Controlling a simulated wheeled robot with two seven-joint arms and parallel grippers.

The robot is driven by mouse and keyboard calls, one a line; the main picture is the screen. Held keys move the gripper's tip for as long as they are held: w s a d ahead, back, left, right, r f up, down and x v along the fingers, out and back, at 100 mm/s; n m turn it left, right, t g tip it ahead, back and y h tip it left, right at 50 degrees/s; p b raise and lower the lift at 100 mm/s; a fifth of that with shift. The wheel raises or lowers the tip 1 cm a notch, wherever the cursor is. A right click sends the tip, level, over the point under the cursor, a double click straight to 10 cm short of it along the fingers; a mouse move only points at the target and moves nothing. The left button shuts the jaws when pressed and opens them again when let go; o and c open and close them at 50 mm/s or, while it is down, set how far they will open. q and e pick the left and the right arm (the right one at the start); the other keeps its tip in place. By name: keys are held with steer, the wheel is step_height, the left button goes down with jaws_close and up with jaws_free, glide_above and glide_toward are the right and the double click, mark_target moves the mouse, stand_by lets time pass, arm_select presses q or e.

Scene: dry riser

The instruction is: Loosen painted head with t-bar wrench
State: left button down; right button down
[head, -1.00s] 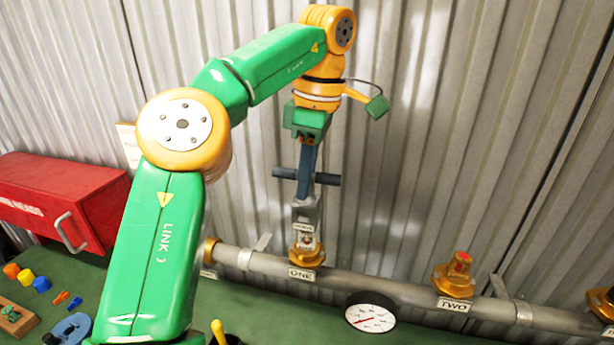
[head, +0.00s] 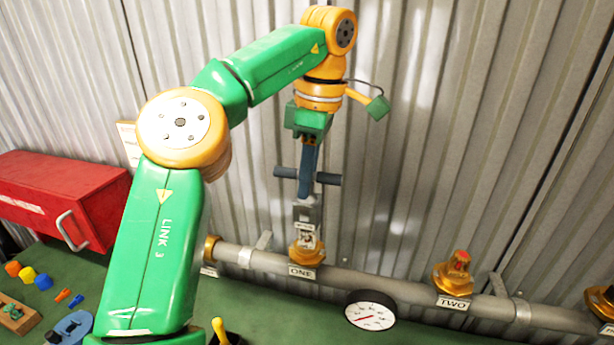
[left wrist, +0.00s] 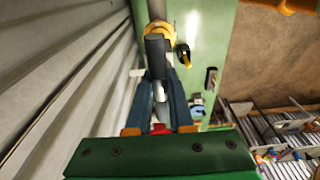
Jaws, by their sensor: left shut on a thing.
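My left gripper (head: 308,178) points down and is shut on the dark crossbar of the t-bar wrench (head: 305,212). The wrench stands upright, with its grey metal lower end over the brass outlet marked ONE (head: 307,255). Whether it is fully seated there I cannot tell; the top of that outlet is mostly hidden. In the left wrist view the dark bar end (left wrist: 157,50) shows between my blue fingers, with brass beyond it. The outlet marked TWO (head: 456,272) is brass with a red top. My right gripper is not in view.
A grey pipe (head: 400,291) runs along the corrugated wall and carries the outlets. A round white gauge (head: 371,312) is at its front. A red box (head: 60,198) is at left. Small coloured parts and a blue item (head: 72,326) lie on the green bench.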

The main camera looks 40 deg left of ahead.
mark_target(307, 204)
arm_select(q)
steer(key=shift+f+b, duration=2.15)
steer(key=shift+f, duration=0.45)
steer(key=shift+r, duration=0.1)
steer(key=n+p, duration=0.2)
steer(key=n, duration=0.1)
steer(key=shift+r+n, duration=0.25)
steer(key=shift+n, duration=0.05)
steer(key=shift+f+n+g, duration=0.1)
steer(key=shift+n+g, duration=0.2)
steer(key=shift+n, duration=0.5)
steer(key=shift+f+n, duration=0.15)
steer(key=shift+n, duration=0.15)
steer(key=n, duration=0.1)
steer(key=n+p, duration=0.1)
steer(key=shift+r+n+h+p, duration=0.2)
steer(key=shift+n+h+p, duration=0.1)
steer(key=shift+h, duration=0.1)
steer(key=shift+f+n, duration=0.2)
steer(key=shift+n, duration=0.3)
steer(key=shift+m, duration=0.5)
